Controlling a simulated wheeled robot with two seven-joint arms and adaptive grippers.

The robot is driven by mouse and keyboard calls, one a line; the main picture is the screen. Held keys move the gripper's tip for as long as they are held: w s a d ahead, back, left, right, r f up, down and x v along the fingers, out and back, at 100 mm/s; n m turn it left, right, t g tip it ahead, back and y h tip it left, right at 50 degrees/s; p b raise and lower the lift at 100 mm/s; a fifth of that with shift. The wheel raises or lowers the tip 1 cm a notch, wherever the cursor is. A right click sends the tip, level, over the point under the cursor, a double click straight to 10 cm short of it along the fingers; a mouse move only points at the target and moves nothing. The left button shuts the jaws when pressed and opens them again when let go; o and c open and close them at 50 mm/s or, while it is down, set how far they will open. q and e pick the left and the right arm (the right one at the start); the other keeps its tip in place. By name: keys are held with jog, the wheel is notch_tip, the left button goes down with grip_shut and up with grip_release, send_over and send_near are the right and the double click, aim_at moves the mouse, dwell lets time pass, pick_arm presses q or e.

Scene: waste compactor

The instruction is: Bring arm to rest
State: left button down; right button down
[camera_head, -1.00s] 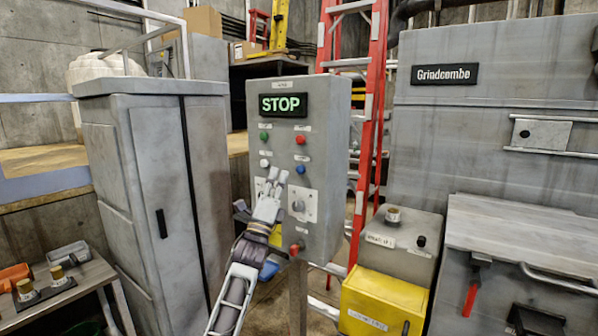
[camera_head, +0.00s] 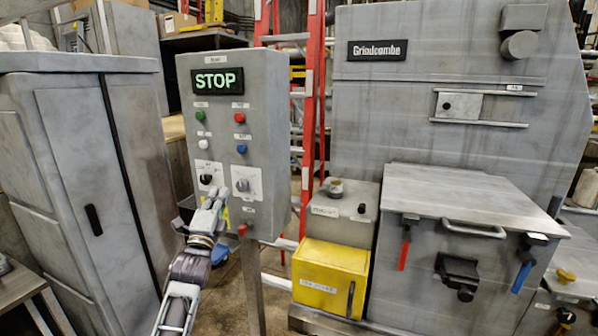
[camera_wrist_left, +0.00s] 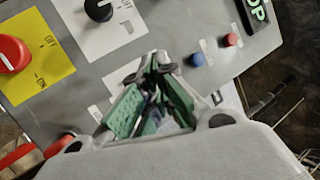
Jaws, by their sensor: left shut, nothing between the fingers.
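My left gripper (camera_head: 217,197) reaches up from the bottom in the head view. It is in front of the lower part of the grey control box (camera_head: 265,130), below two knobs. In the left wrist view its fingers (camera_wrist_left: 157,65) are shut with nothing between them. The box face is beyond them; I cannot tell whether they touch it. The box carries a lit green STOP display (camera_head: 217,81), several buttons, a black knob (camera_head: 206,179) and a second knob (camera_head: 243,185). A red knob on a yellow plate (camera_wrist_left: 38,85) shows in the left wrist view. My right gripper is out of view.
A grey cabinet (camera_head: 75,130) stands left of the box. A red ladder (camera_head: 313,100) stands behind.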

pick_arm(q)
jog(key=s+f+n+g+y, duration=0.1)
jog(key=s+f+n+g, duration=0.5)
jog(key=f, duration=0.7)
jog(key=s+f+n+g, duration=0.4)
jog(key=s+f, duration=0.4)
jog(key=f, duration=0.5)
jog(key=s+d+f+n+g, duration=0.1)
jog(key=s+f+n+g, duration=0.4)
jog(key=s, duration=0.8)
jog(key=s+d+f+n+g, duration=0.1)
jog(key=s+f+n+g, duration=0.25)
jog(key=s+f, duration=0.6)
jog(key=s+f+m+g, duration=0.1)
jog(key=s+f, duration=0.2)
jog(key=f, duration=1.2)
jog(key=s+f+g, duration=0.1)
jog(key=s+f, duration=0.1)
jog(key=f, duration=1.3)
jog(key=s+a+f, duration=0.2)
jog(key=s+f, duration=0.8)
jog(key=s, duration=0.1)
jog(key=s+a+f+g, duration=0.1)
jog(key=s+a+f, duration=0.1)
jog(key=s+f, duration=0.8)
jog(key=shift+s+a, duration=0.2)
jog(key=shift+s, duration=0.7)
jog(key=shift+g, duration=0.25)
